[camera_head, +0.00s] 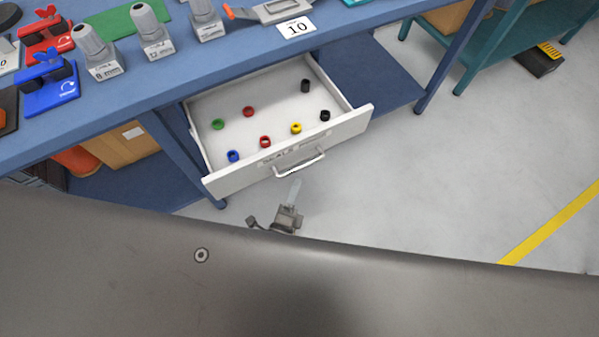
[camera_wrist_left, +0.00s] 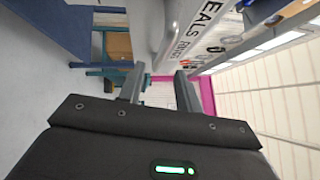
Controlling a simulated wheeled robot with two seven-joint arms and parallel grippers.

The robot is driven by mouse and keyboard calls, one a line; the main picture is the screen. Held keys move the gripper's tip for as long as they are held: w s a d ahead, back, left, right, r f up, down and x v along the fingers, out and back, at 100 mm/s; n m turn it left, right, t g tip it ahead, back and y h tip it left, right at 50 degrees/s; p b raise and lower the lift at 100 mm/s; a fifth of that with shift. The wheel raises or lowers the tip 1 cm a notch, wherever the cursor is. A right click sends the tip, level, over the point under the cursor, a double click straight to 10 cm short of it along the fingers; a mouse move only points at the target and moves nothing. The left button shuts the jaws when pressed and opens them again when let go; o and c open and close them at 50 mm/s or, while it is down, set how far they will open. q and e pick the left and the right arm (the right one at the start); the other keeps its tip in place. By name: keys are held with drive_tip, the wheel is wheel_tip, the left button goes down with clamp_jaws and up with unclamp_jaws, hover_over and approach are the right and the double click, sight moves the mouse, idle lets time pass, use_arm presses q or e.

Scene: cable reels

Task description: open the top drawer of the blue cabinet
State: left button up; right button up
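A white drawer (camera_head: 355,122) under the blue workbench (camera_head: 130,110) stands pulled well out, with its inside showing. Its front carries a label and a grey bar handle (camera_head: 302,166). In the left wrist view the drawer front (camera_wrist_left: 208,22) shows large lettering at the top. My left gripper (camera_head: 293,192) is just in front of the handle in the head view, partly hidden by a large grey surface. In the left wrist view its two fingers (camera_wrist_left: 160,78) are apart with nothing gripped between them. My right gripper is not in view. No separate blue cabinet shows.
Several small coloured rings, such as a yellow one (camera_head: 296,128), lie in the drawer. Tools and a 10 card (camera_head: 296,27) lie on the bench top. A cardboard box (camera_head: 122,146) is on the lower shelf.

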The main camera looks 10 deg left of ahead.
use_arm(q)
drive_tip(key=shift+v, duration=2.1)
drive_tip(key=s+a+f+n+g, duration=0.2)
drive_tip(key=s+f+n+g, duration=0.15)
drive_tip(key=f, duration=0.45)
drive_tip(key=s+a+f+n+g, duration=0.1)
drive_tip(key=s+f+n+g, duration=0.2)
drive_tip(key=f, duration=0.6)
drive_tip(key=s+a+f+n+g, duration=0.2)
drive_tip(key=f+n+g, duration=0.25)
drive_tip(key=f, duration=0.35)
drive_tip(key=s+a+f+n+g+y, duration=0.3)
drive_tip(key=s+a+f+n+g, duration=0.4)
drive_tip(key=s+a+f, duration=0.6)
drive_tip(key=s+a, duration=0.3)
drive_tip(key=a, duration=0.1)
drive_tip(key=shift+f+n, duration=0.2)
drive_tip(key=shift+n, duration=0.2)
